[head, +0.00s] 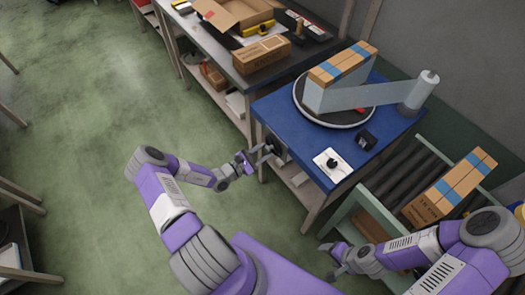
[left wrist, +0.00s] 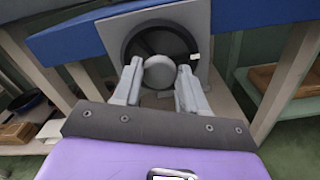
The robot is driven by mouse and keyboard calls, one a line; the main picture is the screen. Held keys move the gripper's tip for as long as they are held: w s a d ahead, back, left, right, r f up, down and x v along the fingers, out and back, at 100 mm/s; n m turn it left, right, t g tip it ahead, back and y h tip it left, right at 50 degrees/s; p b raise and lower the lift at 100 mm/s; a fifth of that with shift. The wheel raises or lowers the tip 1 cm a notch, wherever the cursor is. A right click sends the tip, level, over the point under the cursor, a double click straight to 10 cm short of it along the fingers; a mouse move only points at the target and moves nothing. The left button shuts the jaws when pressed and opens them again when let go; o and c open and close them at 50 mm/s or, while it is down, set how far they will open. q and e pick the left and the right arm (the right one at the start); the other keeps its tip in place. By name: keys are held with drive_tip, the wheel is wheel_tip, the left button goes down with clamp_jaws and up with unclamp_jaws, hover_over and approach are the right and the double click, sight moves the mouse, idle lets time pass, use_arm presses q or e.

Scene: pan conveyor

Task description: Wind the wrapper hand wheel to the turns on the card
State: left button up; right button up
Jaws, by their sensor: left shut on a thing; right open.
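The hand wheel (left wrist: 126,48) is a dark ring on a grey plate at the front of the blue wrapper table (head: 268,105). Its round grey knob (left wrist: 159,72) sits low on the wheel, between the fingers of my left gripper (left wrist: 158,88). That gripper is shut on the knob; in the head view it reaches the table's left side (head: 255,158). A white mark (left wrist: 194,57) shows on the wheel's right. A white card (head: 332,165) with a dark shape lies on the table's front corner; its content is unreadable. My right gripper (head: 338,254) is open and empty.
A taped carton (head: 340,64) stands on the turntable (head: 334,119), with film running to a roll (head: 419,92). A small black box (head: 366,139) sits near the card. A roller conveyor (head: 372,204) with another carton (head: 450,188) is at right. The green floor at left is clear.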

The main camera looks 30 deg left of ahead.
use_arm(q)
drive_tip(key=o, duration=1)
drive_tip(key=shift+s, duration=0.1)
drive_tip(key=p+v, duration=0.1)
drive_tip(key=v, duration=0.6)
drive_tip(key=shift+s, duration=0.2)
